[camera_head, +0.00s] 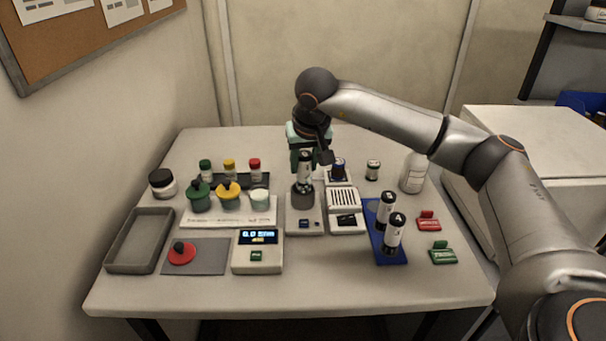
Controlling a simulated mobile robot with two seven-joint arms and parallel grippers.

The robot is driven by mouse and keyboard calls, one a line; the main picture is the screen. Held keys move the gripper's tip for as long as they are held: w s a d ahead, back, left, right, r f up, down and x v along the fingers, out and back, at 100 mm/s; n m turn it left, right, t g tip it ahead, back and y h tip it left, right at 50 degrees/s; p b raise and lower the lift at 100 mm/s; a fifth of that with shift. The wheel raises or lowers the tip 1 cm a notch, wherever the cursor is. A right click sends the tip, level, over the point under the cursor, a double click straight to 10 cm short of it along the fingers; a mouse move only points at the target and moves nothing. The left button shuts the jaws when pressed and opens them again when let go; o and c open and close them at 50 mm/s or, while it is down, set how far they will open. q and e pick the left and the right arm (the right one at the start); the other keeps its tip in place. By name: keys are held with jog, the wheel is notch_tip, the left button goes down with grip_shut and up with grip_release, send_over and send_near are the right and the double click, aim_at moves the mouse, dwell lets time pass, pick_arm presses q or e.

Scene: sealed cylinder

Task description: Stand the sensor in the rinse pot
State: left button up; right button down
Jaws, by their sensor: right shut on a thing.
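My right gripper (304,154) points down at the middle of the table and is shut on a black-and-white cylinder (304,172), probably the sensor. The cylinder is upright, directly over a dark round holder (303,197) on a pale base; I cannot tell whether it is seated in it. Its top is partly hidden by the fingers. Which is the rinse pot cannot be read. My left gripper is out of view.
Two similar cylinders (394,235) stand on a blue rack (391,258). A meter (257,261), a red lid (181,254) on a grey mat and an empty grey tray (111,253) are at front left. A white bottle (413,174) stands at back right.

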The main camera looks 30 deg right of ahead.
aim_at(303, 175)
jog(key=shift+w+d+f, duration=0.1)
jog(key=shift+w+f, duration=0.35)
jog(key=shift+f, duration=0.05)
jog(key=shift+w+d+f+p, duration=0.15)
jog(key=shift+f+p, duration=0.15)
jog(key=shift+f, duration=1.4)
jog(key=shift+f, duration=0.1)
jog(key=shift+f, duration=0.15)
jog(key=c, duration=0.5)
grip_release()
jog(key=shift+r, duration=0.45)
jog(key=v, duration=1.1)
jog(key=shift+s+r, duration=0.25)
